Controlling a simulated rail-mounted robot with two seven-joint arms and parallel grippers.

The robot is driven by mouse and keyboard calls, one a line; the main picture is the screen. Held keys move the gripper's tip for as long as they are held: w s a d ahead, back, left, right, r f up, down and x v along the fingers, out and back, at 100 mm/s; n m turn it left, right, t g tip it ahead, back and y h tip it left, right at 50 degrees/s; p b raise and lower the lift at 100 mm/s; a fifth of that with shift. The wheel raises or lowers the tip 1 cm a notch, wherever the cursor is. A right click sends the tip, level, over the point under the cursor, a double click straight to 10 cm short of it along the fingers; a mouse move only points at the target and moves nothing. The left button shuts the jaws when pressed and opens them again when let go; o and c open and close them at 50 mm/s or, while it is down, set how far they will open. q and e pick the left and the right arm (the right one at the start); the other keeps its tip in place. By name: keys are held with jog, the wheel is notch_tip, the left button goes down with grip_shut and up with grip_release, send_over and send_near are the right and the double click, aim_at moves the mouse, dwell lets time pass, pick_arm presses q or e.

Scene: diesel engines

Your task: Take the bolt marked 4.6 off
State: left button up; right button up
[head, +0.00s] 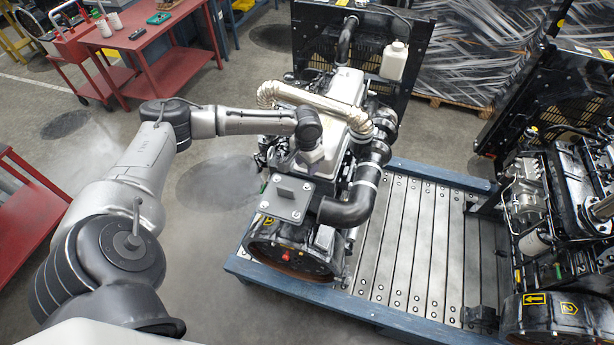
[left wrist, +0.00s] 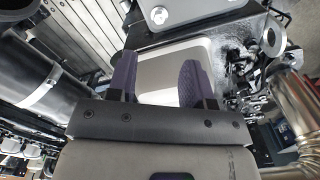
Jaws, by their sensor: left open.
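A grey mounting plate (head: 287,197) with several small bolts at its corners sits on the front of the middle engine (head: 345,100). In the left wrist view a silver bolt head (left wrist: 159,15) shows on a grey plate beyond the fingertips. No marking is legible on any bolt, so I cannot tell which is 4.6. My left gripper (left wrist: 158,75) is open, with two purple-padded fingers apart over a smooth silver engine surface. Nothing is held between them. In the head view it is above the engine, just behind the plate, its fingertips hard to make out. My right gripper is out of view.
A black hose (head: 350,205) curves beside the plate, and a beige wrapped pipe (head: 305,97) crosses behind the wrist. The engine stands on a blue-framed slatted pallet (head: 410,240), partly bare. Another engine (head: 560,200) is at right. Red carts (head: 145,40) stand at upper left.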

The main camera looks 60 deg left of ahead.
aim_at(307, 185)
pick_arm(q)
notch_tip(307, 185, down, 5)
jog(key=b, duration=0.2)
jog(key=shift+f+b, duration=0.15)
jog(key=shift+b, duration=0.2)
notch_tip(307, 185, down, 5)
jog(key=b, duration=0.5)
jog(key=shift+r, duration=0.4)
jog(key=shift+f+p, duration=0.1)
jog(key=shift+p, duration=0.4)
grip_shut()
